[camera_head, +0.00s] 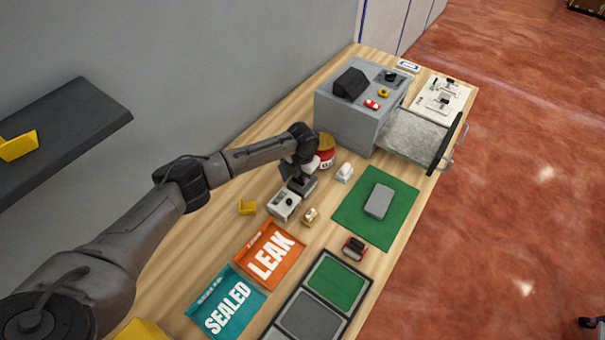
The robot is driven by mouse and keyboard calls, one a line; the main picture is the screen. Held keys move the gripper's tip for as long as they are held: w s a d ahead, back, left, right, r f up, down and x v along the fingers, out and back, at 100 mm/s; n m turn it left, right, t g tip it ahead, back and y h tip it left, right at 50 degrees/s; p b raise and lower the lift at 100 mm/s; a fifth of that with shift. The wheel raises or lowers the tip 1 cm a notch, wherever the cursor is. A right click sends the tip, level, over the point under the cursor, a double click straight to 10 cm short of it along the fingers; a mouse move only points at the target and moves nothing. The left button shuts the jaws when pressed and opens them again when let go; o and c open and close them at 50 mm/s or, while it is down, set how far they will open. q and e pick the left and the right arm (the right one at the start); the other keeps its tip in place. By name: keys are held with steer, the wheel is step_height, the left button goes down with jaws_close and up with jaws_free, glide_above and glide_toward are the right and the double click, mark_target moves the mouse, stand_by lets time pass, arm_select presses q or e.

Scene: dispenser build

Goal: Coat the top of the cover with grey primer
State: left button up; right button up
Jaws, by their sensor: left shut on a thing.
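The cover appears to be the flat grey rounded slab (378,200) lying on the green mat (405,208), right of centre. Its top is plain grey, and I cannot tell whether that is primer. My left gripper (300,186) reaches in from the left, points down, and is left of the mat, apart from the slab. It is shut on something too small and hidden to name. A white-grey box with a dark knob (284,205) is right below it. A red and yellow container (326,152) is partly hidden behind my wrist. My right gripper is not in view.
A grey machine (350,112) with an extended tray stands at the back. A white block (344,172), a red-black item (355,247) and a yellow piece (247,208) lie nearby. Orange LEAK (268,277) and teal SEALED (208,303) trays and a compartment tray (350,312) are in front.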

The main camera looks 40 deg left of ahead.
arm_select(q)
steer(key=o, duration=0.9)
steer(key=shift+o, duration=0.2)
steer(key=shift+o, duration=0.5)
steer(key=o, duration=0.5)
steer(key=shift+c, duration=0.2)
steer(key=shift+r, duration=0.15)
steer(key=shift+a+r+p, duration=0.1)
steer(key=shift+r+p, duration=1.3)
steer(key=shift+r, duration=0.05)
steer(key=shift+r+p, duration=1.95)
steer(key=shift+r, duration=0.25)
